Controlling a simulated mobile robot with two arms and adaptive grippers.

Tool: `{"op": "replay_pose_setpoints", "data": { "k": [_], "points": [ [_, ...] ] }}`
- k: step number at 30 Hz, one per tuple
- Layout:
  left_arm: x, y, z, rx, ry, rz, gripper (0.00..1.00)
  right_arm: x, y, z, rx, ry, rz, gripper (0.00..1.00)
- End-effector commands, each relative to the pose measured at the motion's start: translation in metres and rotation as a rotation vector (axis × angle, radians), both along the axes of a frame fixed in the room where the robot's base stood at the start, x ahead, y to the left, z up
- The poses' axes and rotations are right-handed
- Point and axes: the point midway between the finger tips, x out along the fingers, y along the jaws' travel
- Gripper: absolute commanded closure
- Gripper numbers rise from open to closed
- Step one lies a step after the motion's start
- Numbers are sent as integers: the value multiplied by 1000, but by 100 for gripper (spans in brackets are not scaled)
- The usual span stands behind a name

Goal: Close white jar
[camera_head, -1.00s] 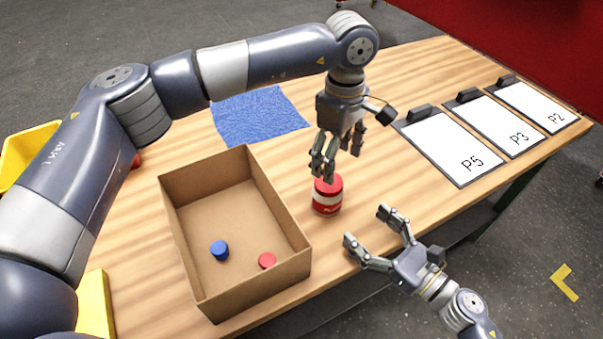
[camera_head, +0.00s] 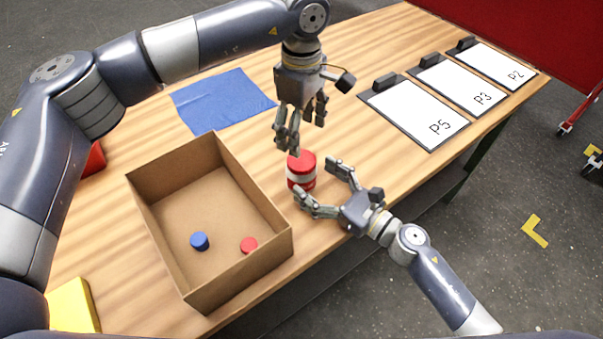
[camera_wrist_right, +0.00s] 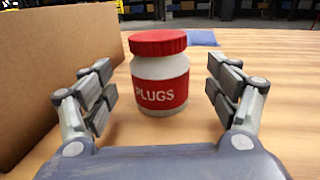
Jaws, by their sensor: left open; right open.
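The white jar (camera_wrist_right: 160,88) has a red label reading PLUGS and stands upright on the table. Its red lid (camera_wrist_right: 157,42) sits on top; I cannot tell how tight it is. In the head view the jar (camera_head: 301,177) stands just right of the cardboard box. My right gripper (camera_head: 318,184) is open, with its fingers on either side of the jar and its palm at the near side. In the right wrist view gaps show between the fingers and the jar. My left gripper (camera_head: 302,135) is open and points down, above the jar and slightly behind it.
The open cardboard box (camera_head: 270,262) holds a blue cap (camera_head: 200,241) and a red cap (camera_head: 249,245). A blue cloth (camera_head: 222,101) lies behind. Clipboards P5 (camera_head: 415,112), P3 (camera_head: 459,84) and P2 (camera_head: 497,64) lie at the right. The wooden table (camera_head: 365,55) is clear at the back.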

Motion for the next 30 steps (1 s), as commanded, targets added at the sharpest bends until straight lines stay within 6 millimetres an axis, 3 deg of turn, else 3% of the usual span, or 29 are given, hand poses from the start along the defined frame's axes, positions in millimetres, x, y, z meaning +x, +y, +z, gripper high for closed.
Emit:
{"op": "replay_pose_setpoints", "data": {
  "k": [9, 20, 30],
  "points": [
    [0, 0, 0, 0, 0, 0, 31, 26, 29, 0, 0, 0, 1, 19],
    [0, 0, 0, 0, 0, 0, 31, 28, 32, 0, 0, 1, 0, 19],
    [0, 0, 0, 0, 0, 0, 31, 28, 32, 0, 0, 0, 0, 93]
  ]
}}
